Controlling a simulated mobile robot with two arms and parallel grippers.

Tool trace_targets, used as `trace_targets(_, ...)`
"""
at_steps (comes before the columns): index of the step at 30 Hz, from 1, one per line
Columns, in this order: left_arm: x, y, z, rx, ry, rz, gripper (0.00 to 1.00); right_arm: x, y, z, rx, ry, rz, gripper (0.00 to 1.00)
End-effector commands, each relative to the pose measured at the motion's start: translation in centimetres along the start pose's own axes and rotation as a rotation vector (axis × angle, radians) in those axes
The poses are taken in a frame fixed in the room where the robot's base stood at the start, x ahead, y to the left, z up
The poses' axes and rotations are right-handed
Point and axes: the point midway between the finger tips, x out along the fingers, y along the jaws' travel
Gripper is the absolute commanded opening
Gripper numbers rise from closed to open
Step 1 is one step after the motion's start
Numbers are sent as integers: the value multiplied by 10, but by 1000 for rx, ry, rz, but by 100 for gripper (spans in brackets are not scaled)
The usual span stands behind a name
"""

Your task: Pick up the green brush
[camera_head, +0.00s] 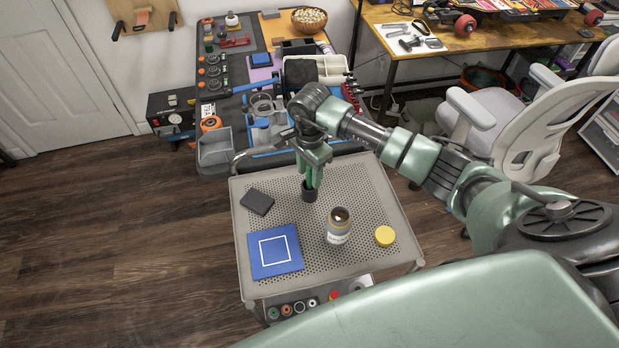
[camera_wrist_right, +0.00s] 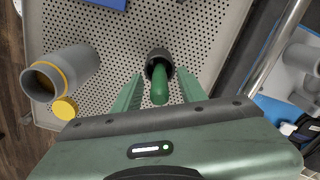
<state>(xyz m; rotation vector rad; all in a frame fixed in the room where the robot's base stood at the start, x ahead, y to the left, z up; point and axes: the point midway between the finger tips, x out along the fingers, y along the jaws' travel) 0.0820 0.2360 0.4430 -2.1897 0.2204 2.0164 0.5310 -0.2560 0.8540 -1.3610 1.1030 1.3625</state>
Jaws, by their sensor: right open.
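The green brush (camera_wrist_right: 160,88) shows in the right wrist view as a green handle rising from a dark, round, cup-like piece (camera_wrist_right: 157,62). In the head view the dark piece (camera_head: 309,192) stands on the grey perforated top of the cart (camera_head: 350,190). My right gripper (camera_head: 311,180) points down over it, with its green fingers around the handle's place. In the right wrist view the right gripper (camera_wrist_right: 160,78) is open, one finger on each side of the handle, with visible gaps. My left gripper is not in view.
The cart also carries a jar (camera_head: 339,228), a yellow lid (camera_head: 385,236), a blue square mat (camera_head: 274,252) and a small dark block (camera_head: 257,201). A cluttered workbench (camera_head: 220,120) stands behind the cart. An office chair (camera_head: 510,125) is at the right.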

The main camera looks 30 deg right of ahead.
Motion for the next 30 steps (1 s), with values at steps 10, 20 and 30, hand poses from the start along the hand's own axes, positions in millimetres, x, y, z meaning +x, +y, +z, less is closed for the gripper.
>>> trace_targets(10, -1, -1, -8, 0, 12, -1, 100, 7, 0, 0, -1, 1, 0, 30)
trace_targets(20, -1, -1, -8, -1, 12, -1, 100, 6, 0, 0, -1, 1, 0, 0)
trace_targets(30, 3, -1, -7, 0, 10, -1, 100, -7, -1, -1, 0, 1, -3, 0)
